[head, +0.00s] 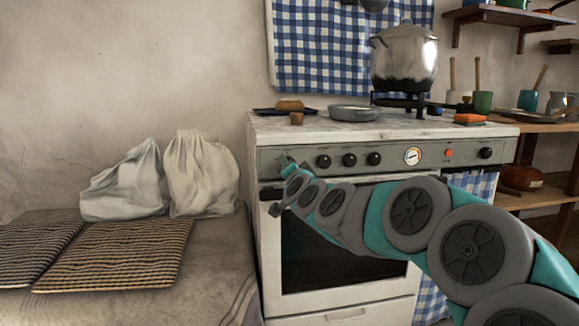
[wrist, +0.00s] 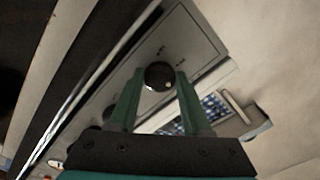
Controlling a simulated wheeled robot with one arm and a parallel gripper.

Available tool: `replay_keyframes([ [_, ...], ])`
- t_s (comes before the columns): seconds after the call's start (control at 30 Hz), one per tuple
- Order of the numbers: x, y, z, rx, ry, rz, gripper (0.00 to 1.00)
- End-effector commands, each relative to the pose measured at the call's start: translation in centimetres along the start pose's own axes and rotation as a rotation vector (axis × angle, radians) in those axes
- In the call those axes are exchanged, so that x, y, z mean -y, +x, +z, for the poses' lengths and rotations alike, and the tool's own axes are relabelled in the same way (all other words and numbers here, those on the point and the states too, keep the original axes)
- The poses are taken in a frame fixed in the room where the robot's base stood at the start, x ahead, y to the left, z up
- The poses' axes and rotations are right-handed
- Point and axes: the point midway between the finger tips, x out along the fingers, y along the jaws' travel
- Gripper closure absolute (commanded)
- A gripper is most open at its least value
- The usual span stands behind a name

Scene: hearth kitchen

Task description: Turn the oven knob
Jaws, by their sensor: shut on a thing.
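The white oven (head: 345,305) stands against the wall with a grey control panel along its upper front. My gripper (head: 288,164) reaches the far left end of this panel in the head view. In the wrist view, its two green fingers (wrist: 159,78) are on either side of a round black oven knob (wrist: 159,74) with a small light dot. The fingers are shut on this knob. In the head view the gripped knob is hidden by my gripper and arm. Several other black knobs (head: 349,160) show to the right on the panel.
A round gauge (head: 412,156) and a red light (head: 448,153) sit further right on the panel. A big pot (head: 404,58) and a pan (head: 354,113) stand on the stove top. White sacks (head: 200,178) and woven mats (head: 115,256) lie on the left counter.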

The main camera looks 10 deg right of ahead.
Motion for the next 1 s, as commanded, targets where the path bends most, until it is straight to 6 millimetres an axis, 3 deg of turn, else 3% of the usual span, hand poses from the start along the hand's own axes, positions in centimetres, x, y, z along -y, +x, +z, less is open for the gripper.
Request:
replay_keyframes([
  [0.5,0.09,-0.02,0.09,0.002,0.368,0.000,1.00],
  [1.0,0.03,-0.02,0.00,0.000,0.453,0.001,1.00],
])
